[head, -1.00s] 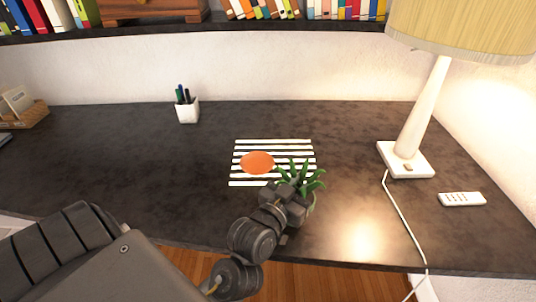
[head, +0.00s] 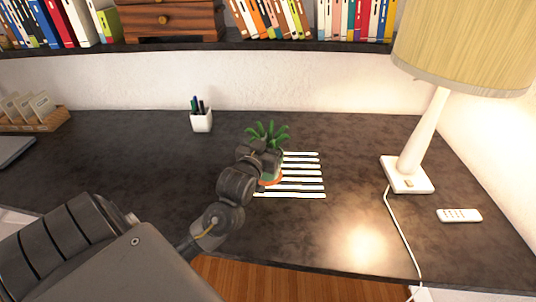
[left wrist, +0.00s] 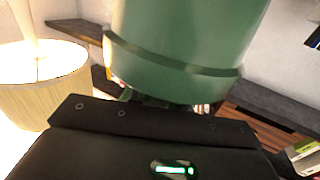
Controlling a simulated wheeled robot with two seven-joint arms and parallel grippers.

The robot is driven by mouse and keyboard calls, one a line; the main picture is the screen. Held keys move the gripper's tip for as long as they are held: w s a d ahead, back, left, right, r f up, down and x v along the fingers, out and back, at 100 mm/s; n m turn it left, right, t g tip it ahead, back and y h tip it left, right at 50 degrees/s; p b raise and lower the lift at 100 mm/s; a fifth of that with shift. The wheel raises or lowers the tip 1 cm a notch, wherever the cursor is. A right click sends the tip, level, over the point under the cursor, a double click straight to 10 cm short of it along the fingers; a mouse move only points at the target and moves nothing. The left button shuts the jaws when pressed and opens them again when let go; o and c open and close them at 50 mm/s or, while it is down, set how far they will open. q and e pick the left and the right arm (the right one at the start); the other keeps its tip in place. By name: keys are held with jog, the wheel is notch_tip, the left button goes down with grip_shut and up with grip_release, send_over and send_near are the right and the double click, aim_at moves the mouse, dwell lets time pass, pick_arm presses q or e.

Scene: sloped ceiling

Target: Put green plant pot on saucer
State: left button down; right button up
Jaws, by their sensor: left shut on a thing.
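The green plant pot (head: 272,172) holds a spiky green plant (head: 267,133). It is at the left part of the striped mat, partly hidden by my left gripper (head: 264,158). The gripper is shut on the pot. In the left wrist view the pot (left wrist: 175,45) fills the upper middle, close to the camera. The orange saucer (head: 271,183) shows only as a thin edge under the pot, mostly hidden by the pot and my arm. Whether the pot touches the saucer I cannot tell. My right gripper is not in view.
The saucer lies on a black-and-white striped mat (head: 305,187) on the dark desk (head: 345,150). A white pen cup (head: 202,122) stands behind, to the left. A lamp (head: 408,175) with a cord and a white remote (head: 459,215) are at right. A shelf of books runs above.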

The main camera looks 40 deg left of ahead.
pick_arm(q)
jog(key=w+a+f+p, duration=0.2)
jog(key=w+a+f, duration=0.4)
jog(key=f, duration=0.5)
jog(key=shift+x, duration=0.75)
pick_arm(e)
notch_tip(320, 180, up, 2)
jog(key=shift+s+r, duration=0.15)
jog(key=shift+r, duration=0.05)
pick_arm(q)
jog(key=shift+a, duration=0.15)
jog(key=shift+f, duration=0.2)
jog(key=c, duration=1.6)
grip_release()
jog(key=o, duration=0.3)
jog(key=shift+s, duration=0.1)
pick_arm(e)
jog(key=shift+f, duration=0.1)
